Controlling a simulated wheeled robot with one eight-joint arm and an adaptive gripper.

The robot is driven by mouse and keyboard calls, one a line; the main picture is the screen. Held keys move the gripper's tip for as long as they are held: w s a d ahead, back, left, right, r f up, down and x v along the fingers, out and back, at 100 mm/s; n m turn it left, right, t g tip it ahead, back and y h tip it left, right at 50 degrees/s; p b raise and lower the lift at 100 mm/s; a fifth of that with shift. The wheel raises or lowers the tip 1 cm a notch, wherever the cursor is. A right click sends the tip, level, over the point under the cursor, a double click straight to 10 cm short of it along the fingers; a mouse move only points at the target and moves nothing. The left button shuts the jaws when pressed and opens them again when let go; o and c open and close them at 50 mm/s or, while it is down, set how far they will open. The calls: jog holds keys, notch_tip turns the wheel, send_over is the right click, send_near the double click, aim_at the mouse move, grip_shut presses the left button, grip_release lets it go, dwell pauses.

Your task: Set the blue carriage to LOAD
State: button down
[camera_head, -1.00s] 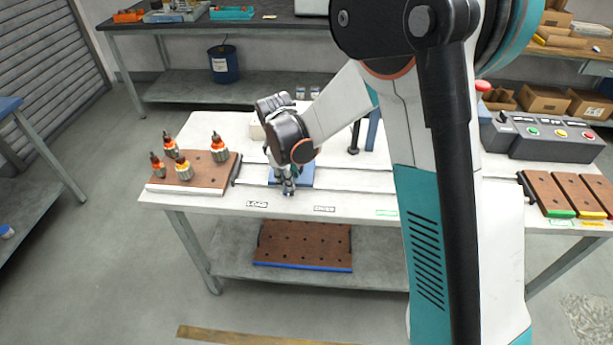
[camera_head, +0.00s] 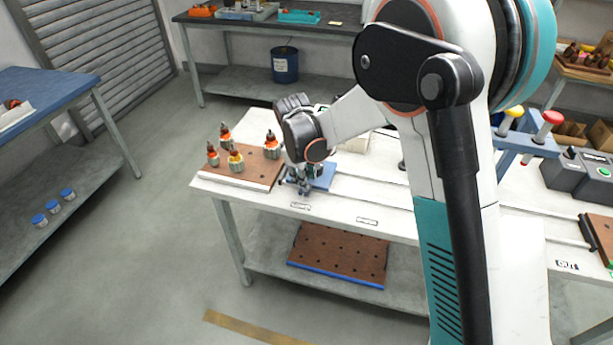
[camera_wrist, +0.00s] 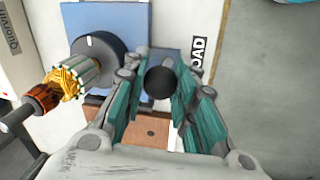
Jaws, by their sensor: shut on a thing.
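The blue carriage (camera_head: 322,178) is a flat blue plate on the white table, beside the brown armature board. It also shows in the wrist view (camera_wrist: 112,18). A dark round holder (camera_wrist: 98,52) on it bears an armature with copper windings (camera_wrist: 75,76). My gripper (camera_wrist: 160,85) is shut on a dark round knob (camera_wrist: 160,82) at the carriage's front side. In the head view my gripper (camera_head: 304,188) hides part of the carriage. The LOAD label (camera_head: 300,206) lies on the table front, just in front of my gripper; in the wrist view its first letter is hidden.
The brown board (camera_head: 250,168) with several armatures stands close on the left. A second table label (camera_head: 367,221) lies to the right of LOAD. A perforated brown board (camera_head: 340,255) lies on the lower shelf. A control box (camera_head: 590,175) stands at the right.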

jog(key=shift+w+a, duration=0.1)
jog(key=shift+a, duration=0.1)
jog(key=c, duration=1.3)
grip_release()
jog(key=shift+a, duration=0.2)
jog(key=shift+d, duration=0.1)
jog(key=r, duration=0.4)
jog(key=s+r, duration=0.1)
jog(key=r, duration=0.3)
jog(key=s+a+r, duration=0.1)
jog(key=r, duration=0.3)
jog(key=shift+f, duration=0.1)
